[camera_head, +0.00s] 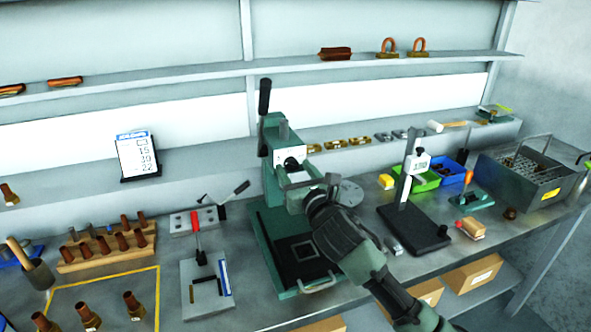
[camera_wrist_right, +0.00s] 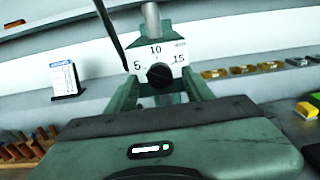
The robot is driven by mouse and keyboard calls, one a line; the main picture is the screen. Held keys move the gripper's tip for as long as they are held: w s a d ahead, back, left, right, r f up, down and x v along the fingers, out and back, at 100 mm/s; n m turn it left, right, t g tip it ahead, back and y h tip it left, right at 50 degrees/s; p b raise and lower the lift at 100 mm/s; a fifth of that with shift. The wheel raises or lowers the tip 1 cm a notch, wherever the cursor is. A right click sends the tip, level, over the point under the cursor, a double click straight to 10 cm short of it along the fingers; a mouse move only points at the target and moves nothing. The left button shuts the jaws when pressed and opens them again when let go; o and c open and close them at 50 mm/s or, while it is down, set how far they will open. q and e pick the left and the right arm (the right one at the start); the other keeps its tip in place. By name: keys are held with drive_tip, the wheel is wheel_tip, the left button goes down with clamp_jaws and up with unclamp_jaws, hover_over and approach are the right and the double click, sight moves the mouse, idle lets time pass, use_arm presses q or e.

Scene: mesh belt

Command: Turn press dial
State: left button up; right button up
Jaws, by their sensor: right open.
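The green press (camera_head: 283,132) stands at the middle of the bench, with a black-gripped lever at its upper left. Its white dial plate shows 5, 10 and 15 in the right wrist view, with a round black dial knob (camera_wrist_right: 159,75) at its middle; the dial also shows in the head view (camera_head: 291,163). My right gripper (camera_head: 310,184) is open in front of the press head, just below the dial. In the right wrist view its two fingers (camera_wrist_right: 160,84) stand left and right of the knob; I cannot tell whether they touch it. My left gripper is out of view.
A black-based stand (camera_head: 414,232) is right of the press, with green and blue bins and a grey basket (camera_head: 522,178) beyond. A red-handled fixture (camera_head: 205,284) and a wooden rack (camera_head: 106,248) of copper parts are left. A shelf runs behind.

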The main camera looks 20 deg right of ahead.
drive_tip(key=shift+c, duration=0.3)
drive_tip(key=c, duration=1)
clamp_jaws()
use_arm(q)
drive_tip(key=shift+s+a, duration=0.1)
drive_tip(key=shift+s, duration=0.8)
